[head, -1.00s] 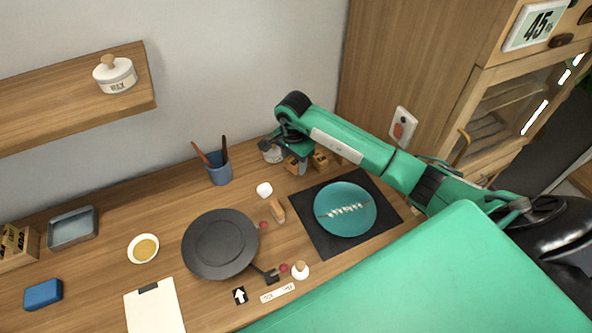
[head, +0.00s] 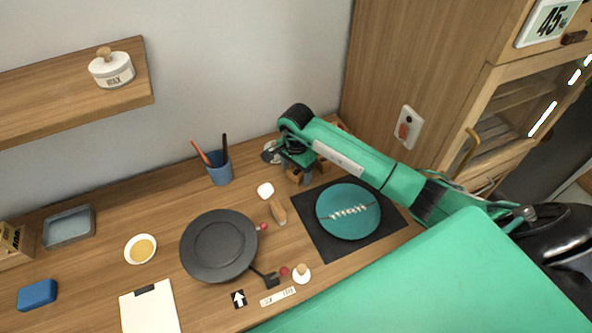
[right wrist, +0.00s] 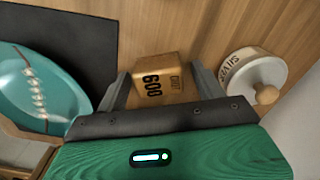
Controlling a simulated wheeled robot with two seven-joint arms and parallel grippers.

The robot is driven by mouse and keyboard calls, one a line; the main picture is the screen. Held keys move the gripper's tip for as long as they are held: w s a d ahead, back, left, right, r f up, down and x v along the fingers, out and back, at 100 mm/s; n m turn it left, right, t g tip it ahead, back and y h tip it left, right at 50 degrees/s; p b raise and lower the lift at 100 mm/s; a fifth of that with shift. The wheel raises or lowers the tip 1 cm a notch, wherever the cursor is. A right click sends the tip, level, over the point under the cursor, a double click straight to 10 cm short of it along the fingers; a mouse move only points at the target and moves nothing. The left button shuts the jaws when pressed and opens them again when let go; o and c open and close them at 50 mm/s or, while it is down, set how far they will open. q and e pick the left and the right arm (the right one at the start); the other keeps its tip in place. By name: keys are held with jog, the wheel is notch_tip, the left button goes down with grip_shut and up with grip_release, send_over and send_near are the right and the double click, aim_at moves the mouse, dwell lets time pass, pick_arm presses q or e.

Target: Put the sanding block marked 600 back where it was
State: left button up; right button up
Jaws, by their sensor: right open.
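The wooden sanding block marked 600 (right wrist: 158,80) shows in the right wrist view, its number turned sideways. It sits between the two fingers of my right gripper (right wrist: 162,88), which is open, with a finger on either side. In the head view my right gripper (head: 296,168) is low over the back of the bench, and the block (head: 295,177) is mostly hidden under it. I cannot tell whether the fingers touch the block. My left gripper is not in view.
A white lidded jar (right wrist: 252,76) stands right of the block in the wrist view. A mended teal plate (head: 348,213) lies on a black mat (head: 318,239) close by. A dark round plate (head: 219,246), a blue cup (head: 219,173) and a small wooden piece (head: 278,212) are further left.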

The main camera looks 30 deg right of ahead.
aim_at(296, 170)
jog(key=shift+r, duration=0.2)
notch_tip(296, 170, up, 12)
jog(key=p, duration=0.5)
jog(key=shift+p, duration=0.35)
jog(key=shift+s+f, duration=0.1)
